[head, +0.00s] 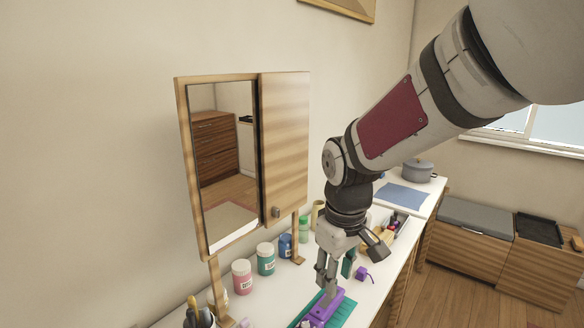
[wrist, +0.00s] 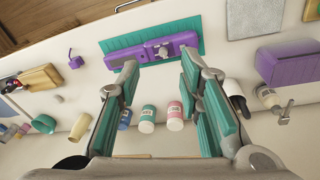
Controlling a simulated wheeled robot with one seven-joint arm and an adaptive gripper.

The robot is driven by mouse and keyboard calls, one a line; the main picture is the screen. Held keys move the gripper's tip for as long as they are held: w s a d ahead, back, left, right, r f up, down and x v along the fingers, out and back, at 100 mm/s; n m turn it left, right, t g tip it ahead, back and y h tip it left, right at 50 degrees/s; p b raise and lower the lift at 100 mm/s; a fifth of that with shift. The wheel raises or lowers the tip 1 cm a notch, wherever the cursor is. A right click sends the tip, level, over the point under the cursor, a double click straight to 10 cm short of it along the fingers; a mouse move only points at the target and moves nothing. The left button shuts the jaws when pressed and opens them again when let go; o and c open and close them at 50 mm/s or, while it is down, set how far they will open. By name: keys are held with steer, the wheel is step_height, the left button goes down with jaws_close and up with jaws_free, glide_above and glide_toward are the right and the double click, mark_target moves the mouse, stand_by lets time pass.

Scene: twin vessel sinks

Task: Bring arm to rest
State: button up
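My arm reaches down from the upper right in the head view. My gripper (head: 326,280) points down over the counter, just above a purple bar-shaped object (head: 322,310) on a teal ribbed mat (head: 343,314). In the wrist view my gripper (wrist: 160,68) has its two teal-padded fingers wide apart, with nothing held between them. The purple object (wrist: 150,50) lies just beyond the fingertips on the mat (wrist: 196,24). Whether a fingertip touches it, I cannot tell.
A wooden mirror cabinet (head: 285,150) stands at the back of the counter. Several jars, including a pink one (head: 242,277) and a teal one (head: 266,260), stand below it. A small purple item (head: 363,273) is near my gripper. A grey pot (head: 417,170) is farther back.

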steer(key=s+d+r+m+t, duration=0.1)
steer(key=s+d+r+m, duration=0.2)
steer(key=s, duration=0.7)
steer(key=s+d+r+m+t, duration=0.2)
steer(key=s+d+r+m, duration=0.2)
steer(key=s+d+r, duration=0.2)
steer(key=s+d, duration=0.2)
steer(key=s, duration=0.1)
steer(key=shift+s, duration=0.4)
